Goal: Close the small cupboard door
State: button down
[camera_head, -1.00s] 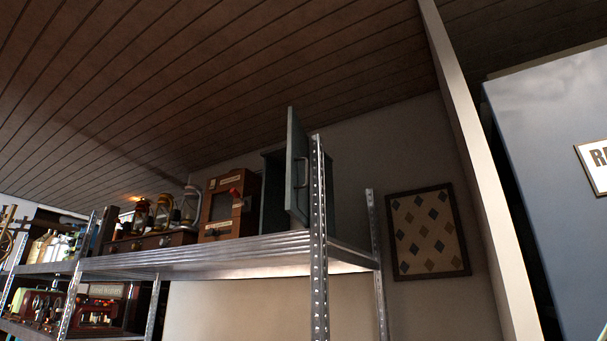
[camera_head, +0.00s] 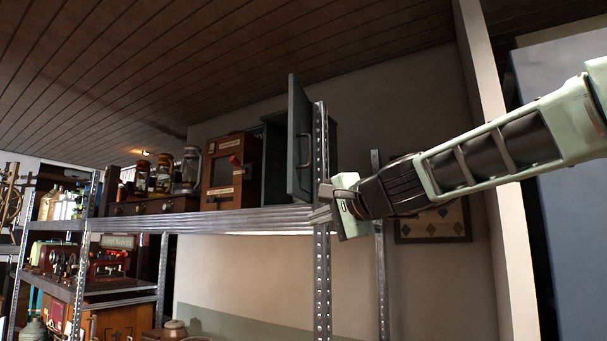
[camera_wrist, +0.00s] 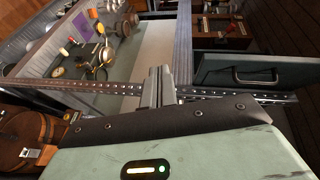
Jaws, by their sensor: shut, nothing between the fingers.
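The small grey-blue cupboard (camera_head: 273,165) stands on the top shelf of the metal rack, at its right end. Its door (camera_head: 298,137) is open and swung out toward me, with a curved metal handle (camera_head: 306,150) on its face. In the wrist view the door (camera_wrist: 285,73) and its handle (camera_wrist: 262,76) show at the upper right. My gripper (camera_head: 318,206) comes in from the right, just below the door, near the front rack post. It is shut and empty. In the wrist view its fingers (camera_wrist: 158,85) point toward the shelf edge. I cannot tell whether they touch the rack.
The perforated front post (camera_head: 322,250) stands close beside my gripper. A wooden box (camera_head: 226,172) and several lanterns (camera_head: 163,175) share the shelf to the left. A diamond-patterned picture (camera_head: 430,222) hangs behind my arm.

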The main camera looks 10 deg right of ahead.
jog(key=w+d+r+m+t+h+p, duration=0.1)
jog(key=d+r+m, duration=0.15)
jog(key=r, duration=0.25)
jog(key=w+d+r+m+t+h, duration=0.1)
jog(key=d+r+t, duration=0.15)
jog(key=r, duration=0.25)
jog(key=p, duration=0.3)
send_near(295, 185)
jog(key=w+d, duration=0.3)
jog(key=w, duration=0.1)
jog(key=a, duration=0.1)
jog(key=w+a, duration=0.1)
jog(key=a, duration=0.1)
jog(key=shift+w+a+r+g+p, duration=0.2)
jog(key=shift+w+r+g+p, duration=0.1)
jog(key=shift+r+g, duration=0.1)
jog(key=shift+w+a+f, duration=0.1)
jog(key=shift+w+a, duration=0.1)
jog(key=shift+a, duration=0.15)
